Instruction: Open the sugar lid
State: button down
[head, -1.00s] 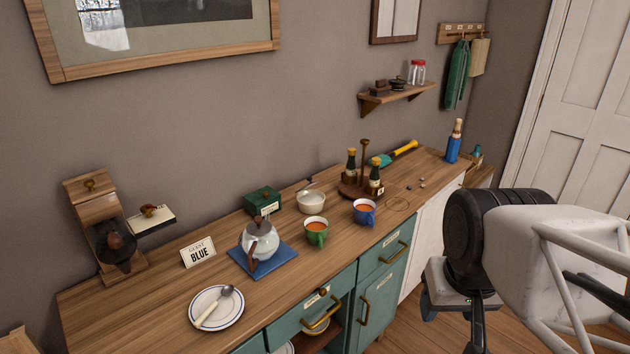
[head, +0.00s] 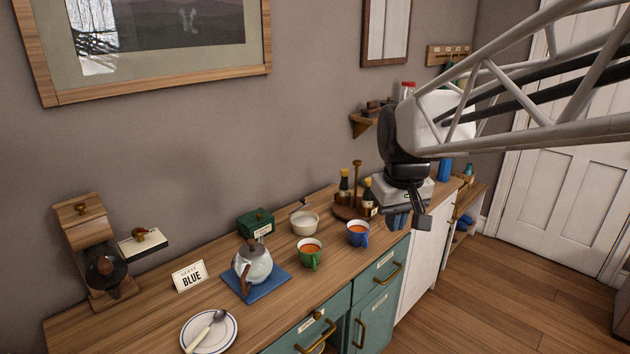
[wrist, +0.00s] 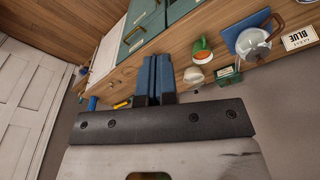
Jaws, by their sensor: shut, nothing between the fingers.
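No label reading sugar is legible. A small green lidded box (head: 256,222) with a knob and a pale label stands at the back of the counter, its lid down. The fingers also show in the wrist view (wrist: 158,78).
A glass teapot (head: 254,264) sits on a blue mat (head: 280,279). A green cup (head: 310,254) and blue cup (head: 358,233) stand near the front edge. Sauce bottles (head: 344,187) stand behind my gripper. A plate (head: 226,337) with a spoon and a sign (head: 190,276) are left.

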jog(key=w+a+f+n, duration=0.2)
jog(key=w+a, duration=0.3)
jog(key=w, duration=0.7)
jog(key=w+a+f+n+g, duration=0.1)
jog(key=w+a+f, duration=0.4)
jog(key=w, duration=0.8)
jog(key=w+a+f+n, duration=0.3)
jog(key=w+a+f, duration=0.1)
jog(key=w, duration=0.8)
jog(key=shift+w+a+g, duration=0.4)
jog(key=shift+a, duration=0.35)
jog(key=shift+f, duration=0.2)
jog(key=shift+f, duration=4.9)
